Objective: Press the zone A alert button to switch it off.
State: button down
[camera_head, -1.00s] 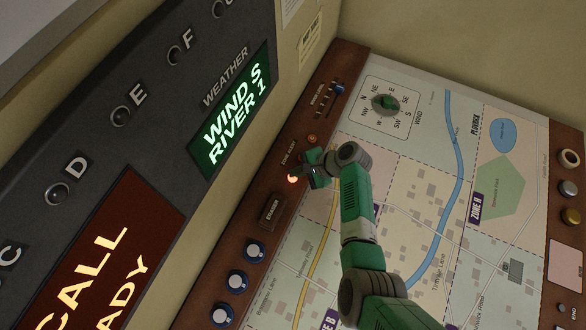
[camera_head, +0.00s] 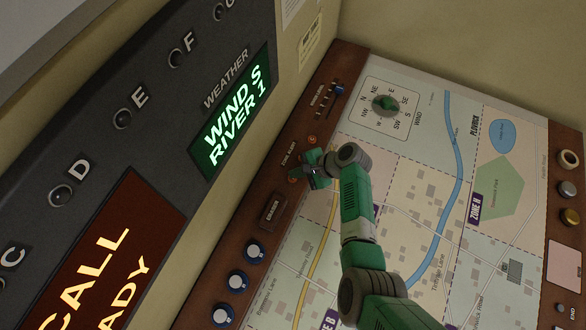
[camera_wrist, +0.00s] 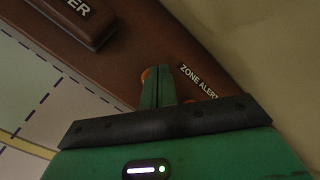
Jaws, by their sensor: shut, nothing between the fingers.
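The zone alert row is on the brown strip left of the map, beside the "ZONE ALERT" label (camera_wrist: 198,81). One small round red-orange button (camera_head: 293,179) is at the lower end of the row and looks unlit. Another (camera_head: 312,139) is at the upper end. My gripper (camera_head: 308,172) is shut and empty, low over the strip between them. In the wrist view, an orange button (camera_wrist: 147,74) shows partly behind my shut fingertips, close beside or touching them; I cannot tell which. Individual zone letters on the buttons are not readable.
A dark rectangular button (camera_head: 272,210) and several blue knobs (camera_head: 254,250) lie lower on the strip. A blue-handled slider (camera_head: 338,90) is above. The upright weather panel (camera_head: 232,115) stands at the left. The map (camera_head: 420,190) is flat and open.

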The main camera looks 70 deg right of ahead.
notch_tip(320, 180, up, 6)
jog(key=p, duration=0.6)
jog(key=shift+r, duration=0.15)
jog(key=shift+f, duration=0.2)
